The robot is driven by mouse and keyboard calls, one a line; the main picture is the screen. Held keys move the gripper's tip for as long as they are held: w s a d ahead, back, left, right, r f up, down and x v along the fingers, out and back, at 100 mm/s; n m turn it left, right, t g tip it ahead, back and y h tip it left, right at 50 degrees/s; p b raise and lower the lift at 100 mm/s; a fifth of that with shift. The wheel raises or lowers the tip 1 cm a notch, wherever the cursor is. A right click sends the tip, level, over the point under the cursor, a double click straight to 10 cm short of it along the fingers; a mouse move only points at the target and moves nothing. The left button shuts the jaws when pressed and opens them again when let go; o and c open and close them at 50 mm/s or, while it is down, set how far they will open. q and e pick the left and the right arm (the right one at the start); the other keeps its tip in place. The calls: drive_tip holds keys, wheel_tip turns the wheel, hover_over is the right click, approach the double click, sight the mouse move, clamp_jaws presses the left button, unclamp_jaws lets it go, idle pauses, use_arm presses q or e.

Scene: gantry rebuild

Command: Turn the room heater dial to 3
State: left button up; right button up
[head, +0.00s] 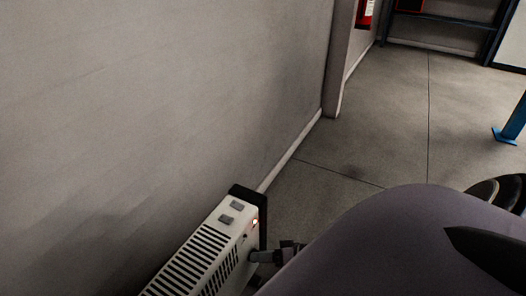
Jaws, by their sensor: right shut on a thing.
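The room heater (222,238) is a white slatted unit with a dark end panel, at the bottom centre, standing close along the wall. Two grey buttons sit on its top, and a small orange light glows near its end. My right gripper (259,256) is at the end of the heater and shut on the dial there. The dial itself and its numbers are hidden by the fingers, so its setting cannot be read. My right arm fills the lower right. My left gripper is not in view.
A plain grey wall (150,110) runs along the left to a corner post (338,60). The concrete floor (370,150) beyond the heater is clear. A blue metal leg (513,122) stands at the right, a dark shelf (450,22) at the back, and a red item (366,14) on the wall.

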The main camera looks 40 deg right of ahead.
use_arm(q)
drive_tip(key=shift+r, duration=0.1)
use_arm(e)
drive_tip(key=shift+a, duration=0.2)
drive_tip(key=o, duration=1)
drive_tip(key=shift+d, duration=0.1)
use_arm(q)
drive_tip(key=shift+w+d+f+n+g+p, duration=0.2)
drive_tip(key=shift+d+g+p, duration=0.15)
drive_tip(key=shift+p, duration=0.3)
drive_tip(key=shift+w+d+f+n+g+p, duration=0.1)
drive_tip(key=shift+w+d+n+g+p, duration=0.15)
drive_tip(key=shift+p, duration=0.35)
use_arm(e)
drive_tip(key=v, duration=0.7)
drive_tip(key=shift+r, duration=0.15)
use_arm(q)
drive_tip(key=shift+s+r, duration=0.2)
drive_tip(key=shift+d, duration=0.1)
use_arm(e)
drive_tip(key=shift+s, duration=0.1)
